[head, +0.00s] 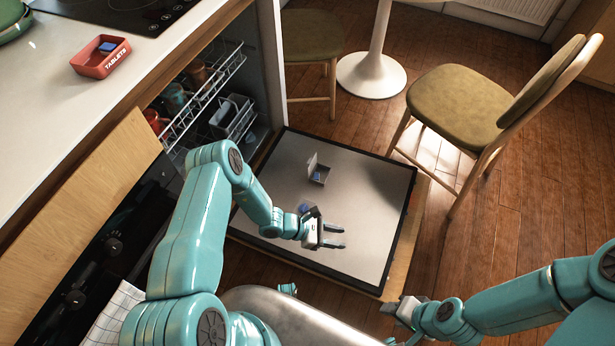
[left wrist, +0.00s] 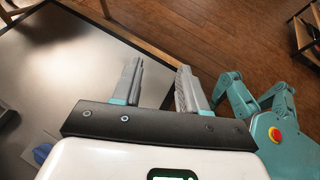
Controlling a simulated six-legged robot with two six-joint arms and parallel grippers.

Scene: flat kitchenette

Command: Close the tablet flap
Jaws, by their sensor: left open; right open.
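The tablet compartment (head: 321,177) is a small grey box on the inner face of the lowered dishwasher door (head: 365,215). Its flap (head: 311,164) stands up, open, and a blue tablet shows inside. My left gripper (head: 334,237) is open and empty above the door, nearer to me than the compartment and apart from it. In the left wrist view its two fingers (left wrist: 158,88) are spread with nothing between them. A blue item (head: 304,207) lies beside the left gripper, partly hidden by it. My right gripper (head: 398,306) is open near the door's front right corner.
The dishwasher rack (head: 205,95) holds cups. A red tablets box (head: 101,60) with a blue tablet stands on the counter (head: 60,110). A chair (head: 460,105) stands beyond the door's right side, and a white table foot (head: 371,75) behind it.

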